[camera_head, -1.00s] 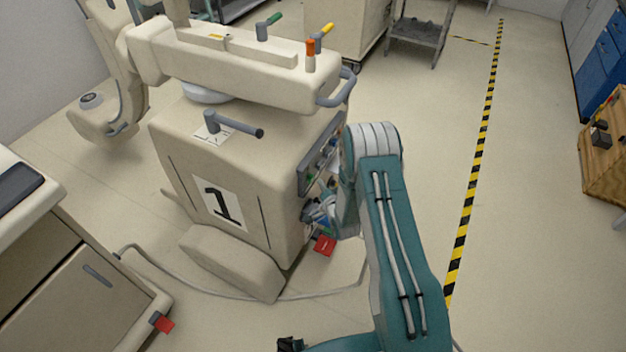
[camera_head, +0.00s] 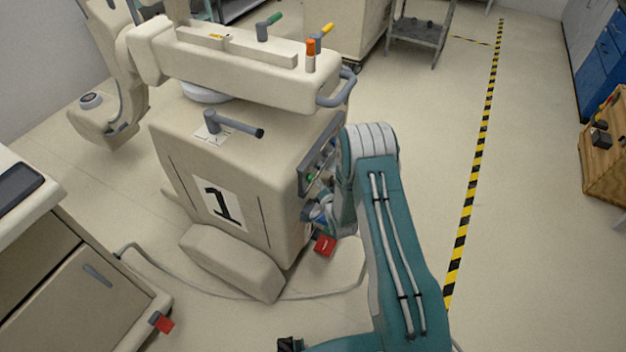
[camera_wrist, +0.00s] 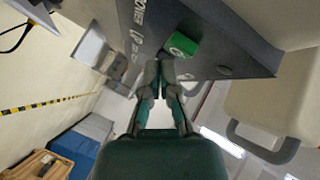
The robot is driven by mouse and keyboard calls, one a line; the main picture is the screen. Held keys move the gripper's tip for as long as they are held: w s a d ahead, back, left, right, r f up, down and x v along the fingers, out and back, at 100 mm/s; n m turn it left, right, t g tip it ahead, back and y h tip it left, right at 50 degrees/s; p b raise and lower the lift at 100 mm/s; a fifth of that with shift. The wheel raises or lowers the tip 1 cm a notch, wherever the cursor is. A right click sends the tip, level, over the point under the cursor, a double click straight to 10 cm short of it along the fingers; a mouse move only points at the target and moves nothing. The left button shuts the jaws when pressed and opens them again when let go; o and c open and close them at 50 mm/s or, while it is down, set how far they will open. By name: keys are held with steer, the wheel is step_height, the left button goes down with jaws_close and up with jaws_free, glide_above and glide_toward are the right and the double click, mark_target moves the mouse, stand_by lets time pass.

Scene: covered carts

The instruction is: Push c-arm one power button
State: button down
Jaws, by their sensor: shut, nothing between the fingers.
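The c-arm one unit (camera_head: 225,165) is a cream cart with a black "1" on its front. A dark grey control panel (camera_head: 304,180) sits on its right side and fills the top of the wrist view (camera_wrist: 245,50), with "POWER" and "UP" lettering. A green block-shaped button (camera_wrist: 183,44) stands out from the panel. My gripper (camera_wrist: 160,68) is shut and empty, its fingertips just below and left of the green button in the wrist view. I cannot tell whether they touch it. In the head view my arm hides part of the panel and gripper.
A red tag (camera_head: 324,246) hangs low on the unit's right side. A grey cable (camera_head: 235,297) runs along the floor in front. A cabinet (camera_head: 85,280) stands at the left. Floor right of my arm is clear to the striped tape (camera_head: 470,190).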

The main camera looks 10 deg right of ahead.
steer(key=shift+a, duration=0.1)
stand_by(0.5)
steer(key=shift+w+a+r, duration=0.1)
steer(key=shift+w+a, duration=0.1)
steer(key=shift+w, duration=0.05)
steer(key=shift+w+a, duration=0.1)
steer(key=shift+a, duration=0.1)
stand_by(0.4)
steer(key=shift+s+d, duration=0.4)
steer(key=shift+d, duration=0.15)
steer(key=s+d, duration=0.3)
steer(key=d, duration=0.2)
steer(key=shift+s, duration=0.25)
stand_by(0.4)
stand_by(0.4)
